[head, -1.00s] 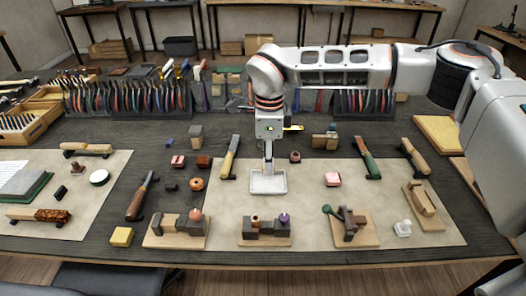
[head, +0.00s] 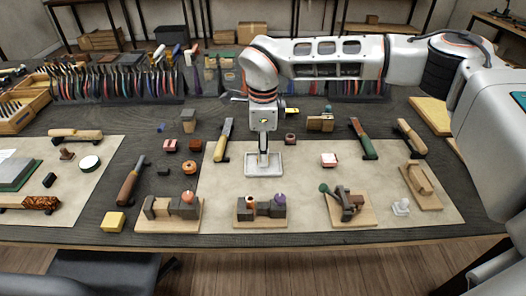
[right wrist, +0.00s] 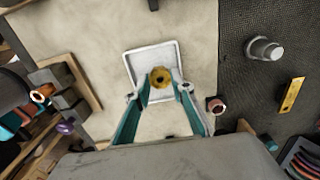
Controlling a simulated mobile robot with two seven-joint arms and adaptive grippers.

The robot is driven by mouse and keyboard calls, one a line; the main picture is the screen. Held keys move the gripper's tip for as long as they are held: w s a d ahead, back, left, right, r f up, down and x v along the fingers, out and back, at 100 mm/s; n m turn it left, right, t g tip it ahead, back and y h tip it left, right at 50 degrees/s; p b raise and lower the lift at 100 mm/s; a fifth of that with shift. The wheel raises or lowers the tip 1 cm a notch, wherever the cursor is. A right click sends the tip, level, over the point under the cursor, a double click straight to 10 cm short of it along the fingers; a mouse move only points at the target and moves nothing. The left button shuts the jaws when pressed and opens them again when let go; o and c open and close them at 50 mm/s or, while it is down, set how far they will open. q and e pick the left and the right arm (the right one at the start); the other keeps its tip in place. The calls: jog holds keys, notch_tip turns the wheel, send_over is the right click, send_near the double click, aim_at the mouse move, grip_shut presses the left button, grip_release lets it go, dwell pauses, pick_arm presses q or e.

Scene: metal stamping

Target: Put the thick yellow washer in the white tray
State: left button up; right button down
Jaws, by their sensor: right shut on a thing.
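The thick yellow washer (right wrist: 160,77) is a gold-yellow ring with a dark hole. In the right wrist view it sits between the fingertips of my right gripper (right wrist: 161,84), which is shut on it. The square white tray (right wrist: 137,62) lies directly below or behind the washer. In the head view my right gripper (head: 263,162) points straight down over the white tray (head: 250,171). The washer is too small to make out there. I cannot tell how high the washer is above the tray floor. My left gripper is not in view.
Wooden fixtures (head: 260,222) stand along the front of the beige mat (head: 300,190). A yellow block (head: 113,222) sits at the front left.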

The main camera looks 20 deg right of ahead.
jog(key=shift+f, duration=0.25)
dwell(0.5)
jog(key=c, duration=1.6)
grip_release()
jog(key=shift+c, duration=0.2)
jog(key=shift+c, duration=1.3)
jog(key=shift+s, duration=0.15)
jog(key=shift+r+p, duration=1.25)
jog(key=shift+r, duration=0.3)
